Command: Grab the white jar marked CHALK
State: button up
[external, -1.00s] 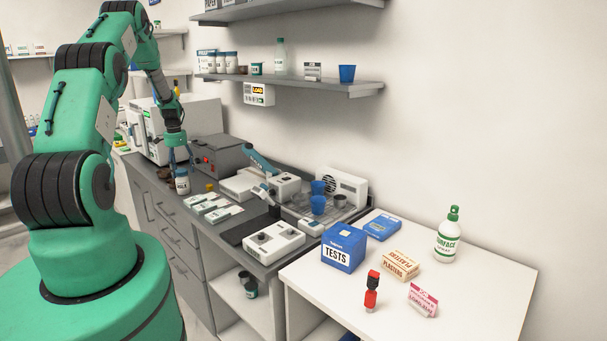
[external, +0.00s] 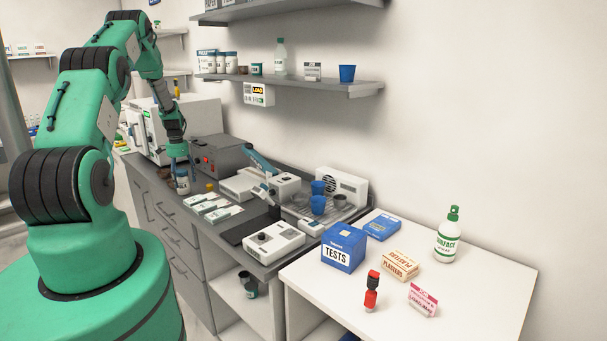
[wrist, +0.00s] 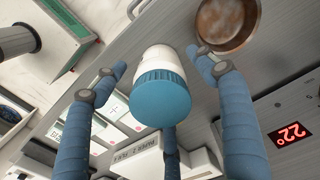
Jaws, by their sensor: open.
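A white jar with a blue lid (wrist: 160,98) stands on the grey counter in the wrist view. It also shows as a small white jar (external: 183,186) at the counter's front edge in the external view. Its label is too small to read there and is not visible in the wrist view. My gripper (external: 180,163) is open, pointing down over the jar. In the wrist view its blue fingers (wrist: 157,72) are spread around the lid, with visible gaps at the left and right. Whether the third finger touches the lid cannot be told.
A brown round dish (wrist: 228,20) lies close beside the jar, near one finger. A grey box with red controls (external: 217,157) stands behind it. Flat white-and-green boxes (external: 215,208) lie to the right. A white device (external: 274,242) sits farther along the counter.

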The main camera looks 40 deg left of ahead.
jog(key=shift+f, duration=0.9)
jog(key=c, duration=1.4)
jog(key=shift+r, duration=0.1)
jog(key=shift+a+r, duration=0.1)
jog(key=shift+r, duration=0.55)
jog(key=shift+s+d+r+b, duration=0.15)
jog(key=shift+d+r, duration=0.05)
jog(key=shift+r, duration=0.35)
jog(key=shift+s+d+r+b, duration=0.1)
jog(key=shift+d+r+b, duration=0.05)
jog(key=shift+r, duration=0.35)
jog(key=s+d+r+b, duration=0.1)
jog(key=s+d, duration=0.8)
jog(key=d, duration=0.3)
jog(key=shift+d+r, duration=0.15)
jog(key=shift+r, duration=0.05)
